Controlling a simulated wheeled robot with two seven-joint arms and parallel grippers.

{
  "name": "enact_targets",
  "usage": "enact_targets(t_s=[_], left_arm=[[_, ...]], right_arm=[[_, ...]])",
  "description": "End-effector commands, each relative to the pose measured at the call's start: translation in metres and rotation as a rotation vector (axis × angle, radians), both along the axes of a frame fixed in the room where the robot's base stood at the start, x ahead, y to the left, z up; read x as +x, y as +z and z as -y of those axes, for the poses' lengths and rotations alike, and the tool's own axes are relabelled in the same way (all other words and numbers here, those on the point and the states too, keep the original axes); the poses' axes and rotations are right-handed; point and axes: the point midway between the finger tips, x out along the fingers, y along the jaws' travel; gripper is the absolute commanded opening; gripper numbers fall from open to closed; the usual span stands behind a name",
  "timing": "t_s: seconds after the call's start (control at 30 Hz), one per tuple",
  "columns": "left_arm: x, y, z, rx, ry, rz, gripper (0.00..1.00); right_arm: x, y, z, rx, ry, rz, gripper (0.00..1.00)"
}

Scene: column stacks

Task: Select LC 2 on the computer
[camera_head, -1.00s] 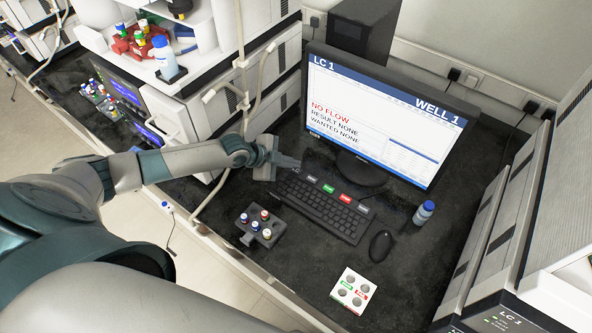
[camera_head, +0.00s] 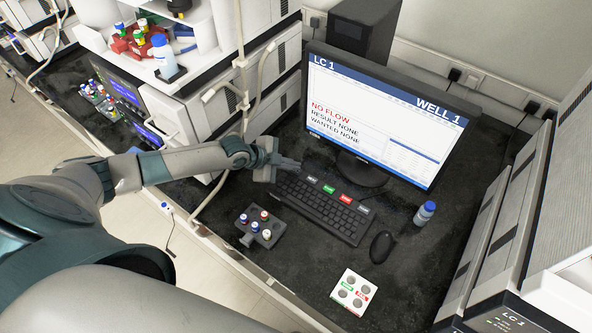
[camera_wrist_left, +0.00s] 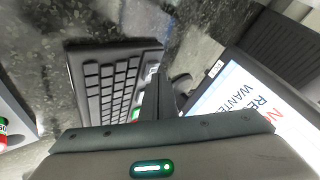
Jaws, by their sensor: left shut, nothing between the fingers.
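The computer monitor (camera_head: 375,115) reads "LC 1" at top left, "WELL 1" at right, and "NO FLOW, RESULT NONE, WANTED NONE". The black keyboard (camera_head: 325,212) lies in front of it, with a row of labelled keys along its far edge, among them a green one (camera_head: 329,189) and a red one (camera_head: 346,197). My left gripper (camera_head: 296,164) is shut and empty, close to the keyboard's far left corner. In the left wrist view its fingers (camera_wrist_left: 158,95) point over the labelled key row and partly hide it. I cannot tell whether they touch a key. My right gripper is not in view.
A black mouse (camera_head: 381,247) lies right of the keyboard, and a small blue-capped bottle (camera_head: 424,213) stands behind it. A vial rack (camera_head: 262,232) and a white four-hole block (camera_head: 353,291) are nearer. Instrument stacks (camera_head: 530,200) bound the right side.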

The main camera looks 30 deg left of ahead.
Motion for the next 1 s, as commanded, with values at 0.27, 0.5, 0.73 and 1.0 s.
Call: enact_targets(t_s=[0.27,0.5,0.73,1.0], left_arm=[[0.000,-0.003,0.000,0.000,0.000,0.000,0.00],[0.000,-0.004,0.000,0.001,0.001,0.000,0.00],[0.000,-0.003,0.000,0.001,0.000,-0.001,0.00],[0.000,0.009,0.000,0.001,-0.001,-0.001,0.00]], right_arm=[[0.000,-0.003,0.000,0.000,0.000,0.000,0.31],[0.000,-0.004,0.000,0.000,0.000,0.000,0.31],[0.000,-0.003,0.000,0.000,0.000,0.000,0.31],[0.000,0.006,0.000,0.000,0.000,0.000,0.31]])
